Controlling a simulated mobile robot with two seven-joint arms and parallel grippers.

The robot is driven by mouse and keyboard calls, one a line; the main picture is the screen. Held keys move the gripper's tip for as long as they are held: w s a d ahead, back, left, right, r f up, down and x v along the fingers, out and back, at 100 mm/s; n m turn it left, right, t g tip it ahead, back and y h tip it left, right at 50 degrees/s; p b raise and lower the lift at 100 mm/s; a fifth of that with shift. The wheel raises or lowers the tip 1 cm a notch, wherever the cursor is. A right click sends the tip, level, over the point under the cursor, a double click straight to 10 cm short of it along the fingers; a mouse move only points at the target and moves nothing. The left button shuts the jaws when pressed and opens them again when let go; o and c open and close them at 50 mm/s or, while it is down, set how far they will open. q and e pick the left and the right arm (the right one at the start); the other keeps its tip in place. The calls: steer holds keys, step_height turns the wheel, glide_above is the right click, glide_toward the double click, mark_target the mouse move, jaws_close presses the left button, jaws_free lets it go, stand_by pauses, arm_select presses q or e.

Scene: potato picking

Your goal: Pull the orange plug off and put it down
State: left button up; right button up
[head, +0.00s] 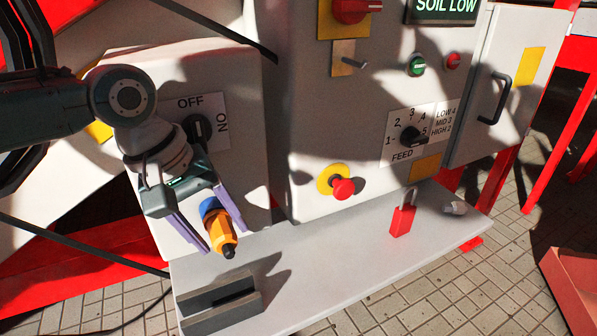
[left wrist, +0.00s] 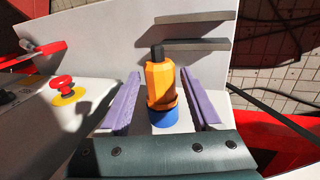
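The orange plug (head: 222,232) has a dark tip and sits against a blue socket (head: 209,206) on the white box's face. In the left wrist view the orange plug (left wrist: 161,82) stands on the blue socket (left wrist: 163,117). My left gripper (head: 224,240) is open, with its purple fingers on either side of the plug. In the left wrist view gaps show between the plug and both fingers of the left gripper (left wrist: 160,74). My right gripper is not in view.
A grey slotted block (head: 196,310) is at the near left of the light shelf (head: 330,262). A red padlock (head: 402,221) is farther right. The shelf's middle is clear.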

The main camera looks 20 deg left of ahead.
mark_target(225, 250)
arm_select(q)
jaws_close()
steer(key=shift+c, duration=2.1)
jaws_free()
jaws_close()
steer(key=shift+s+d+r+p, duration=0.15)
steer(key=shift+s+d+p, duration=0.1)
steer(key=shift+p, duration=0.3)
steer(key=shift+s+d+p, duration=0.2)
steer(key=shift+d+p, duration=0.05)
steer(key=shift+p, duration=0.1)
steer(key=shift+s+d+p, duration=0.95)
steer(key=shift+d+p, duration=0.15)
steer(key=shift+p, duration=0.5)
